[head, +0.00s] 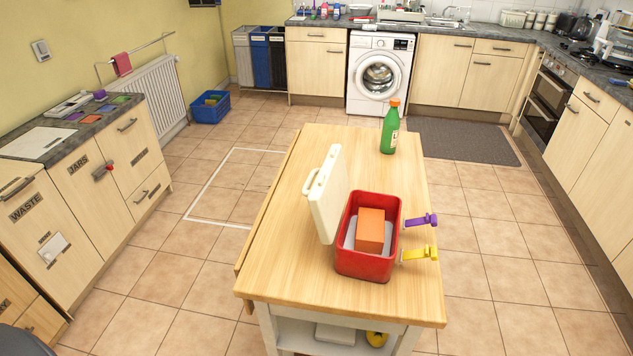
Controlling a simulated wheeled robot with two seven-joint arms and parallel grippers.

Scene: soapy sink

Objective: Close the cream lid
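The cream lid (329,193) stands raised and tilted along the left side of a red box (366,264) on the wooden table. Its handle (309,182) faces left. The red box is open at the top. An orange block (370,232) sits inside it. A purple latch (421,220) and a yellow latch (420,253) stick out from the box's right side. Neither of my grippers is in view.
A green bottle (390,129) with an orange cap stands at the table's far right. The wooden table top (290,255) is clear left of the box. A counter (42,143) is at the left; a washing machine (380,75) is at the back.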

